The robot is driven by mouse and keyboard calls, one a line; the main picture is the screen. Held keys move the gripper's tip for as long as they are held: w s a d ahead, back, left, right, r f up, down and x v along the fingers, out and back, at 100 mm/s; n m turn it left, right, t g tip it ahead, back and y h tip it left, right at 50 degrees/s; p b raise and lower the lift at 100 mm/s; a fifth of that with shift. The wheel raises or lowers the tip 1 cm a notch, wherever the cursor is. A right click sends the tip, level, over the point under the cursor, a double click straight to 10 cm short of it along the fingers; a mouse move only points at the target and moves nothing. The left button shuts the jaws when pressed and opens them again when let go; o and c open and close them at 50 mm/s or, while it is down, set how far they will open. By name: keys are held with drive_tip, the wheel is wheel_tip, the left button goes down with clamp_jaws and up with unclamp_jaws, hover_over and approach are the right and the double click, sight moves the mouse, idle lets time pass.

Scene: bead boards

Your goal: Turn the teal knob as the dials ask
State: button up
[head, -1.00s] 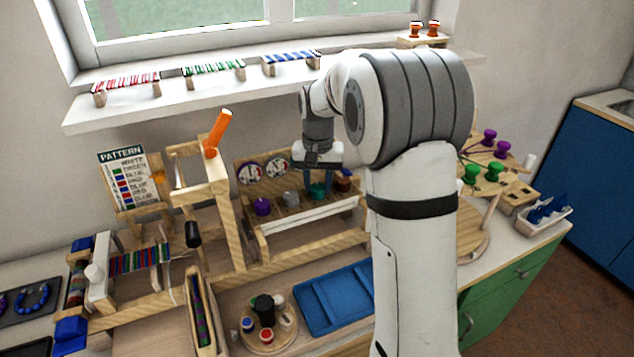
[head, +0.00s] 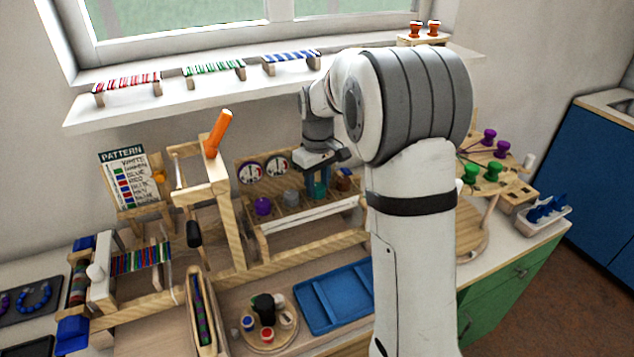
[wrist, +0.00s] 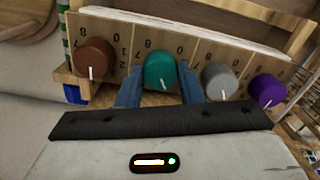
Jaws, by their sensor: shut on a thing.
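The teal knob (wrist: 160,70) sits in a row on a wooden panel (wrist: 130,35) with printed numbers, and it carries a white pointer line. My gripper (wrist: 160,88) is shut on it, with one blue finger on each side. In the head view my gripper (head: 318,180) comes down on the knob from above and mostly hides it. A brown knob (wrist: 94,58), a grey knob (wrist: 219,80) and a purple knob (wrist: 267,90) share the panel. Two round dials (head: 263,170) stand behind the knobs in the head view. Their readings are too small to tell.
The grey knob and brown knob stand close on either side of my fingers. A blue tray (head: 335,297) lies in front of the panel. A wooden frame with an orange handle (head: 218,132) rises at the left. Pegs with green and purple knobs (head: 487,172) stand at the right.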

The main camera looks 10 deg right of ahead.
sight(318, 186)
drive_tip(key=shift+n, duration=0.3)
drive_tip(key=o, duration=1)
drive_tip(key=shift+c, duration=0.2)
wheel_tip(318, 186, up, 8)
drive_tip(key=shift+f, duration=0.2)
drive_tip(key=shift+r, duration=0.1)
